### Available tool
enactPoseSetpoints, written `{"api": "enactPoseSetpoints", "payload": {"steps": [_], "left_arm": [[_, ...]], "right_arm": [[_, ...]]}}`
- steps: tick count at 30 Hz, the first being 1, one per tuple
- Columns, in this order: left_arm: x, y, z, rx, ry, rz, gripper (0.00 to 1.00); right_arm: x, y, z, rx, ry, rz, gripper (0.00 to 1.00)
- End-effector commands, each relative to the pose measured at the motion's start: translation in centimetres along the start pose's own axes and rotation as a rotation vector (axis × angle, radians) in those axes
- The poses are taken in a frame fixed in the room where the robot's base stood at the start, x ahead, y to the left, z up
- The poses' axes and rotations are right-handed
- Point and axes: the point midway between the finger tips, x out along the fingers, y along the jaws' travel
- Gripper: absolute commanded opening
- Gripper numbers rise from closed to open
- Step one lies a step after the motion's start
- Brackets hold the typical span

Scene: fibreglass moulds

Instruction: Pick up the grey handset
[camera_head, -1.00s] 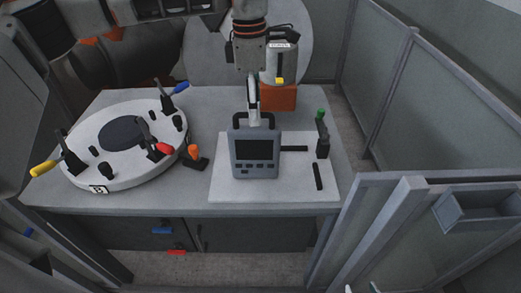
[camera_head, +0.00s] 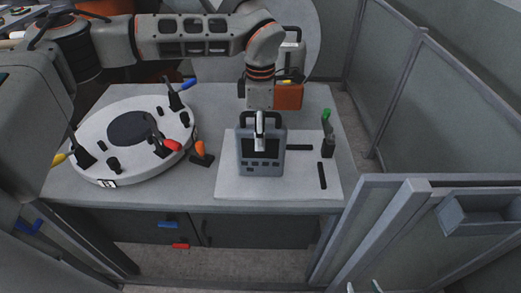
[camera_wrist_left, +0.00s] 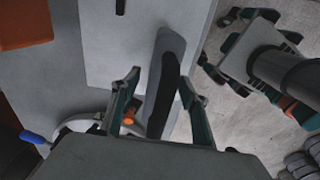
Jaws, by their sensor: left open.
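The grey handset (camera_head: 246,168) stands upright on the white board (camera_head: 300,185). It has a dark screen, small buttons and a dark handle on top. My left gripper (camera_head: 260,145) reaches down in front of the screen, seen edge-on. In the left wrist view, the handset (camera_wrist_left: 158,95) shows edge-on between the two fingers of the left gripper (camera_wrist_left: 160,82), which are spread on either side of it. My right gripper (camera_head: 363,287) shows only its fingertips at the bottom edge, apart and empty, far from the handset.
A round white fixture (camera_head: 95,168) with several clamps stands left on the grey table (camera_head: 190,200). An orange-handled clamp (camera_head: 201,152) sits between it and the board. A green-tipped clamp (camera_head: 327,145) and black bars lie right. Grey partitions (camera_head: 430,110) stand right.

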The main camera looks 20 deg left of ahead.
Motion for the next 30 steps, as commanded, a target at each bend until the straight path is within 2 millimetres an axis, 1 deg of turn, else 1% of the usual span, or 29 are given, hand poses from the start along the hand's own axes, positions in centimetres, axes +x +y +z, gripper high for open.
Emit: {"api": "enactPoseSetpoints", "payload": {"steps": [1, 2, 3, 5, 6, 17, 22, 26, 30], "left_arm": [[0.0, 0.0, 0.0, 0.0, 0.0, 0.0, 0.44], [0.0, 0.0, 0.0, 0.0, 0.0, 0.0, 0.37], [0.0, 0.0, 0.0, 0.0, 0.0, 0.0, 0.26], [0.0, 0.0, 0.0, 0.0, 0.0, 0.0, 0.11], [0.0, 0.0, 0.0, 0.0, 0.0, 0.0, 0.0], [-0.2, 0.1, 0.1, 0.0, -0.002, 0.002, 0.0], [-0.8, 0.1, 0.1, 0.0, -0.002, 0.003, 0.0], [-2.1, 0.2, 0.1, 0.0, -0.003, 0.006, 0.0], [-4.6, 0.2, 0.1, -0.001, -0.003, 0.007, 0.0]], "right_arm": [[0.0, 0.0, 0.0, 0.0, 0.0, 0.0, 0.4], [0.0, 0.0, 0.0, 0.0, 0.0, 0.0, 0.4], [0.0, 0.0, 0.0, 0.0, 0.0, 0.001, 0.4], [0.0, 0.1, 0.0, 0.0, 0.0, 0.001, 0.4], [0.0, 0.1, 0.0, 0.0, 0.0, 0.001, 0.4], [0.0, 0.1, 0.0, -0.002, 0.0, 0.001, 0.4], [0.0, 0.1, 0.1, -0.002, 0.0, 0.002, 0.4], [0.1, 0.1, 0.1, -0.002, 0.001, 0.002, 0.4], [0.2, 0.1, 0.2, -0.002, 0.002, 0.002, 0.4]]}}
